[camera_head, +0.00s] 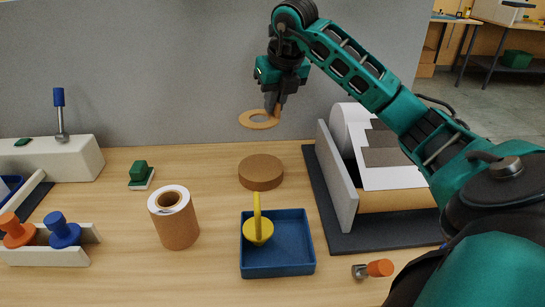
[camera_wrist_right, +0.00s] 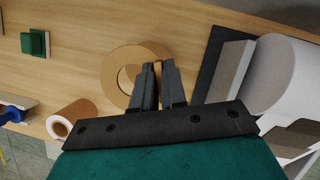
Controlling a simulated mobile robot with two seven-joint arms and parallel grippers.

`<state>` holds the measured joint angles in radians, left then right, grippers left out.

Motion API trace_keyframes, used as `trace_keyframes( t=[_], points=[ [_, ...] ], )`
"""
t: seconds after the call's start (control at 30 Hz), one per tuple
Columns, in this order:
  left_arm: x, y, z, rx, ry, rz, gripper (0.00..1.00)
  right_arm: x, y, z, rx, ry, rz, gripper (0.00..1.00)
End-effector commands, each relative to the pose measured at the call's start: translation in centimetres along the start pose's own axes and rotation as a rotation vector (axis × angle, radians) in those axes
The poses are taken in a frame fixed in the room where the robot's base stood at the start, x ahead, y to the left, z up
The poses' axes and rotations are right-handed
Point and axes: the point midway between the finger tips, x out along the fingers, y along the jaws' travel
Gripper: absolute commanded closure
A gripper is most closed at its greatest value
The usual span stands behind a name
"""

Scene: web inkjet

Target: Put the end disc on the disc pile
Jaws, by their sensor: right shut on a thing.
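My right gripper (camera_head: 275,110) is shut on the end disc (camera_head: 246,121), a flat tan ring with a round hole. It grips the ring at its right edge and holds it in the air, roughly level. The disc pile (camera_head: 261,177), a low brown round stack, sits on the table below the ring, with a clear gap between them in the head view. My left gripper is not in view.
A blue tray (camera_head: 278,272) with a yellow-handled tool stands in front of the pile. A brown roll (camera_head: 177,225) stands to the left, and a green-handled block (camera_head: 140,172) behind it. A grey-walled machine (camera_head: 335,175) with white paper stands at right. Bare table surrounds the pile.

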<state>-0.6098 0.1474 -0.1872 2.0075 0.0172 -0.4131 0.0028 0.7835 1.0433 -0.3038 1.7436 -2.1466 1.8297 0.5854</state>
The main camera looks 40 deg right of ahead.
Motion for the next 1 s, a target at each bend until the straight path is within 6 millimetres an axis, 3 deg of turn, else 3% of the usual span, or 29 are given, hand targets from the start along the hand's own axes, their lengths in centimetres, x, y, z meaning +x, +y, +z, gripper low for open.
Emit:
trace_keyframes(
  t=[0.1, 0.3, 0.57, 0.8, 1.0],
  points=[
    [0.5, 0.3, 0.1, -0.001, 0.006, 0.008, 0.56, 3.5, 0.0, -1.5, -0.001, 0.005, 0.0, 1.0],
    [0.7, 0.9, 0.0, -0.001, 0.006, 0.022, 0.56, 7.1, 0.0, -3.0, -0.001, 0.003, 0.002, 1.0],
    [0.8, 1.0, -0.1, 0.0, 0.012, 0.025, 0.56, 8.8, 0.0, -3.6, 0.0, 0.0, 0.002, 1.0],
    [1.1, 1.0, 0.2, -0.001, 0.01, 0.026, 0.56, 11.9, 0.0, -5.0, -0.001, 0.001, 0.002, 1.0],
    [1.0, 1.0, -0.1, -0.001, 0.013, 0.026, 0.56, 11.9, 0.0, -4.9, -0.001, -0.001, 0.001, 1.0]
  ],
)
